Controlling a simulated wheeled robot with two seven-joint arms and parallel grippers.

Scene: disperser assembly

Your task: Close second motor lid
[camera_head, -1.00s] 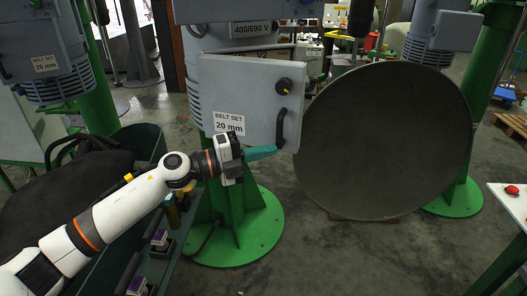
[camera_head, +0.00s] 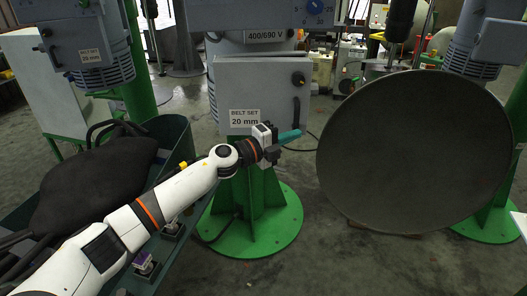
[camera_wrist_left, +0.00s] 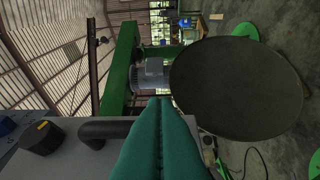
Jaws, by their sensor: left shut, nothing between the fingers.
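The motor lid (camera_head: 262,88) is a grey panel labelled "BELT SET 20 mm" on the green-based machine in the middle of the head view. It sits nearly flush against its box. It has a dark knob (camera_head: 298,79) and a black handle (camera_head: 296,112) at its right edge. My left gripper (camera_head: 298,134) is shut and empty, its teal fingers just below the handle. In the left wrist view the fingers (camera_wrist_left: 160,140) are pressed together beside the handle (camera_wrist_left: 105,129) and the knob (camera_wrist_left: 42,138). Contact with the lid cannot be told. My right gripper is not in view.
A large dark round disc (camera_head: 415,150) stands right of the lid. A green bin (camera_head: 180,135) with a black bag (camera_head: 95,185) is at the left. Another grey motor unit (camera_head: 85,45) stands behind it. Open floor lies in front of the green base (camera_head: 250,232).

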